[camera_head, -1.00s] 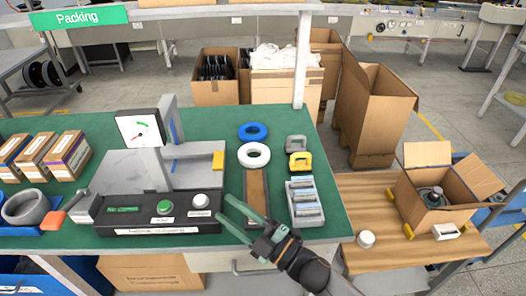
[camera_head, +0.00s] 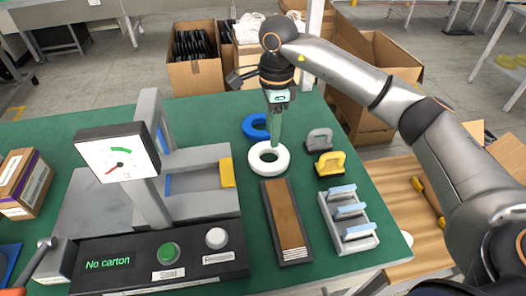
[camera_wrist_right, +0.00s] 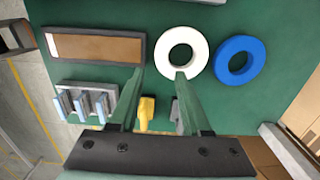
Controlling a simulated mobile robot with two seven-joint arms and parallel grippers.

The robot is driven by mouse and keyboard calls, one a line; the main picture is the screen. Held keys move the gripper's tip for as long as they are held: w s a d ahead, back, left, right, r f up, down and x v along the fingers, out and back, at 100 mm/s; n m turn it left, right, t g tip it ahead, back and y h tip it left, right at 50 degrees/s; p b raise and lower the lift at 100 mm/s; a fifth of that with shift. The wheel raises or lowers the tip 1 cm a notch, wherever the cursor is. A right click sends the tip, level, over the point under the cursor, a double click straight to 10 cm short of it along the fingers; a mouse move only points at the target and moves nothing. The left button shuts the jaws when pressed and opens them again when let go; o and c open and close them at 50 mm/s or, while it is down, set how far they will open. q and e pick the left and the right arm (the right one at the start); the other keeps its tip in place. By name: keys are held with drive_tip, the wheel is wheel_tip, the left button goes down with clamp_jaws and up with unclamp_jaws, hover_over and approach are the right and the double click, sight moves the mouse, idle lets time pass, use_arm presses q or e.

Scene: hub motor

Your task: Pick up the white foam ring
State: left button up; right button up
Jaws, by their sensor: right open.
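The white foam ring (camera_head: 268,171) lies flat on the green bench, close in front of the blue ring (camera_head: 252,122). My right gripper (camera_head: 274,141) points down over the back part of the white ring, its fingers seen edge-on. In the right wrist view the white ring (camera_wrist_right: 160,50) lies beyond the open, empty fingers (camera_wrist_right: 161,75). One fingertip overlaps the ring's near rim and the other is beside it. I cannot tell whether they touch it. The blue ring (camera_wrist_right: 256,58) lies to the right there. My left gripper is out of view.
A brown pad in a dark tray (camera_head: 285,215) lies just in front of the ring. Grey (camera_head: 319,140) and yellow (camera_head: 331,163) handled blocks and a rack (camera_head: 350,221) stand to the right. A gauge machine (camera_head: 118,160) stands on the left.

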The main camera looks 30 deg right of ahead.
hover_over(272, 166)
wheel_tip(272, 166, down, 6)
drive_tip(key=shift+s+d+r, duration=0.1)
drive_tip(key=shift+d, duration=0.05)
drive_tip(key=shift+f, duration=3.1)
drive_tip(key=shift+c, duration=0.4)
clamp_jaws()
